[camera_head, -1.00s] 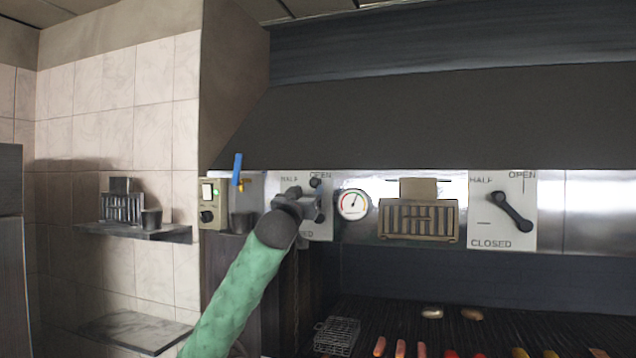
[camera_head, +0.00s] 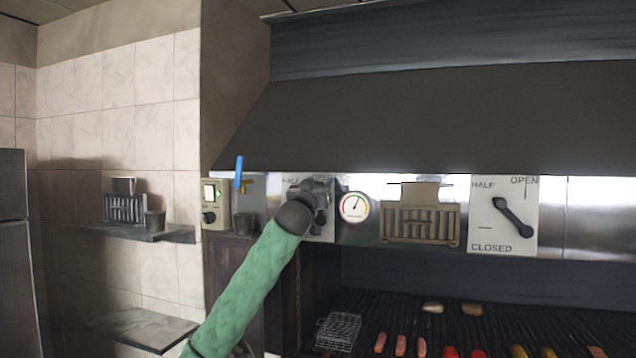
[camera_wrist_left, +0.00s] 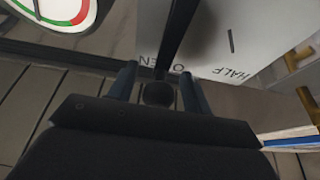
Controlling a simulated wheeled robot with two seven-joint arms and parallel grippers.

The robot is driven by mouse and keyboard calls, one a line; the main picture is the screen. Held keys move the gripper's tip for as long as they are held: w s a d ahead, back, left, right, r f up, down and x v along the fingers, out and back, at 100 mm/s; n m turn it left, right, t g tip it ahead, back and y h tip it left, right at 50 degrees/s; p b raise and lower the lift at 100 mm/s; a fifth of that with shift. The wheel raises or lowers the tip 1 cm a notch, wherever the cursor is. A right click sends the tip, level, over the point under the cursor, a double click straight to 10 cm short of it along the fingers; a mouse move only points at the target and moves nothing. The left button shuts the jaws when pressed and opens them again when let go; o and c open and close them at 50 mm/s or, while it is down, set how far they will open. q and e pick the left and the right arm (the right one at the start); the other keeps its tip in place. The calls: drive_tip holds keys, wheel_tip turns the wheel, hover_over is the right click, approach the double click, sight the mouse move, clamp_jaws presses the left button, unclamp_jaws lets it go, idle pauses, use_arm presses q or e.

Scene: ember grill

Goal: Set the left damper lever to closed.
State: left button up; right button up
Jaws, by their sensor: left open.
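The left damper plate (camera_head: 289,182) is white, mounted on the hood front, and mostly hidden behind my left gripper (camera_head: 318,195) in the head view. In the left wrist view the plate (camera_wrist_left: 240,30) shows upside down, with HALF and OPEN lettering. The left damper lever (camera_wrist_left: 176,38) is a dark bar that runs down to a round knob beside the OPEN lettering. My left gripper (camera_wrist_left: 158,75) is open, with one finger on each side of the knob end. I cannot tell whether the fingers touch it. My right gripper is not in view.
A round gauge (camera_head: 354,206) sits just right of the left plate. A brown slotted box (camera_head: 419,222) and a second damper plate (camera_head: 482,207) with its lever are farther right. A switch box (camera_head: 215,203) and blue-handled item (camera_head: 239,171) are left. Food lies on the grill below.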

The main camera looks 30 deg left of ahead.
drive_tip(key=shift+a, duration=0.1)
use_arm(q)
clamp_jaws()
drive_tip(key=shift+f, duration=0.1)
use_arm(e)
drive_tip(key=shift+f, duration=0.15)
